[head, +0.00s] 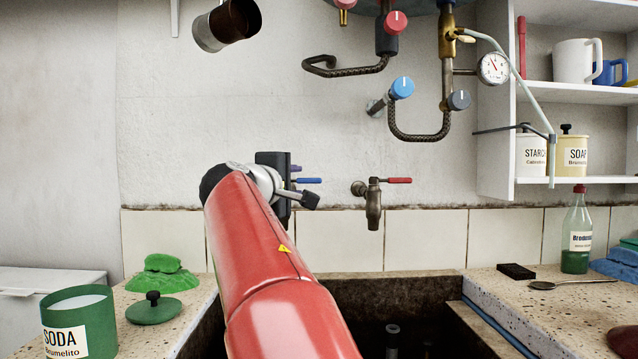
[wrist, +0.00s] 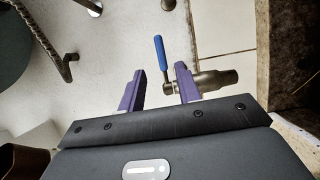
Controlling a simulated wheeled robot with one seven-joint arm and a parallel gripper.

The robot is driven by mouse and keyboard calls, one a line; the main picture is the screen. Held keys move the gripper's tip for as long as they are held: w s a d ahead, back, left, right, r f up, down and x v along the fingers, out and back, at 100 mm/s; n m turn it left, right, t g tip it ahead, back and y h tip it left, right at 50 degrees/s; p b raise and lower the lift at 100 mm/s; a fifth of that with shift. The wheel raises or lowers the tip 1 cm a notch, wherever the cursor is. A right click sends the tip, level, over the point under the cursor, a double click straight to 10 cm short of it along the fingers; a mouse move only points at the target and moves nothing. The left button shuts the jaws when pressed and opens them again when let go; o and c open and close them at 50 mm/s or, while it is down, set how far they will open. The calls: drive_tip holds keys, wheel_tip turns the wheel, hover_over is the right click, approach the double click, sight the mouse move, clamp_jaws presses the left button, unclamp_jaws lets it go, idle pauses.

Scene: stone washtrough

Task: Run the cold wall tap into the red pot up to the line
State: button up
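The cold wall tap's blue lever (head: 308,181) sticks out to the right beside my gripper (head: 290,180) in the head view. In the wrist view the blue lever (wrist: 161,54) lies ahead of the gap between the purple fingers of my gripper (wrist: 158,80). The fingers are apart with nothing clamped between them. The brass tap body (wrist: 216,82) shows behind the right finger; in the head view my arm and gripper hide it. A dark red rounded piece (head: 623,341) shows at the lower right edge; I cannot tell whether it is the red pot. No fill line is visible.
A second tap with a red lever (head: 397,181) is right of the blue one. Pipes and valve knobs (head: 402,88) hang above. The stone trough (head: 400,290) lies below, partly hidden by my arm. A soda tin (head: 80,320) stands left; a green bottle (head: 577,235) stands right.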

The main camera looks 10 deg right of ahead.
sight(310, 179)
drive_tip(key=p+x, duration=0.1)
drive_tip(key=x, duration=0.2)
drive_tip(key=p+x, duration=0.2)
drive_tip(key=x, duration=0.1)
drive_tip(key=shift+w+d, duration=0.1)
drive_tip(key=shift+d, duration=0.45)
drive_tip(key=shift+w+d+f, duration=0.15)
drive_tip(key=shift+w+d, duration=0.2)
drive_tip(key=shift+w, duration=0.25)
drive_tip(key=shift+a, duration=0.1)
clamp_jaws()
